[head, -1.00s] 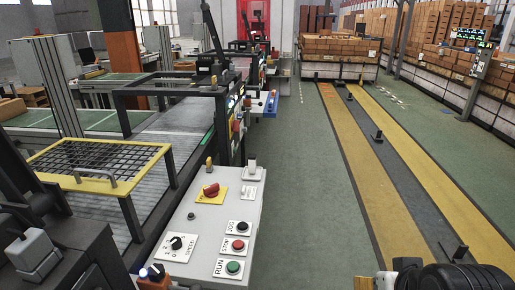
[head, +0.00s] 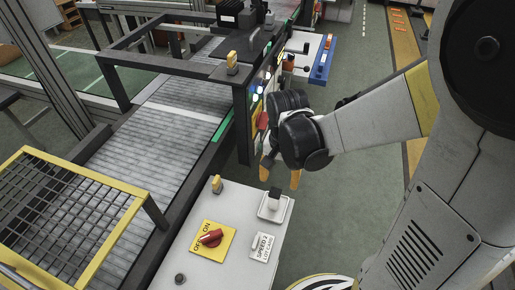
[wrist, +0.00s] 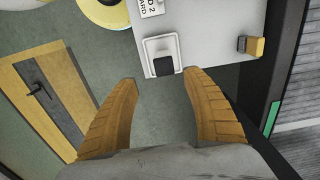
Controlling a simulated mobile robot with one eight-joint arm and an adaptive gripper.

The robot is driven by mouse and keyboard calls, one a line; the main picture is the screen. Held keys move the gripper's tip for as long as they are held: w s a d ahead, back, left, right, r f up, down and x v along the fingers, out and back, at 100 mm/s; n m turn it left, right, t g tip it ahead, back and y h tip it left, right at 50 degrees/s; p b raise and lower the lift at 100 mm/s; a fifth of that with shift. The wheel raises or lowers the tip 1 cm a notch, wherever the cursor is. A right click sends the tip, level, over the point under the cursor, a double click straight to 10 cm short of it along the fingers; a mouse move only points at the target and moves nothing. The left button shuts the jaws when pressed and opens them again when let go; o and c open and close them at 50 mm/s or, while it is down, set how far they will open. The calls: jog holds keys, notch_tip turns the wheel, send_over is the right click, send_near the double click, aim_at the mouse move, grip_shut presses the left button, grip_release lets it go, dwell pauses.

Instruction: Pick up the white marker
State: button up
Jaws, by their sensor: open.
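I cannot clearly make out a white marker. A small white shape (head: 256,241) lies at the left edge of the speed label on the grey control panel (head: 190,262), but I cannot tell what it is.
The panel carries a red rotary switch on a yellow plate (head: 211,238), a yellow-topped post (head: 217,184) and a black knob (head: 180,279). A roller conveyor (head: 150,135) with a black frame runs along the left. A yellow-rimmed mesh guard (head: 65,215) stands nearer. Green floor is open beyond the panel.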

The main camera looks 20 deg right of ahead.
aim_at(275, 192)
jog(key=f, duration=0.1)
jog(key=f+b, duration=0.1)
jog(key=f, duration=0.2)
jog(key=shift+s+a+f+b, duration=0.15)
jog(key=shift+s+f+b, duration=0.1)
jog(key=shift+f+b, duration=0.15)
jog(key=f+b, duration=0.2)
jog(key=f, duration=0.1)
jog(key=w+f, duration=0.1)
jog(key=f, duration=0.1)
jog(key=shift+a+b, duration=0.15)
jog(key=shift+b, duration=0.25)
grip_shut()
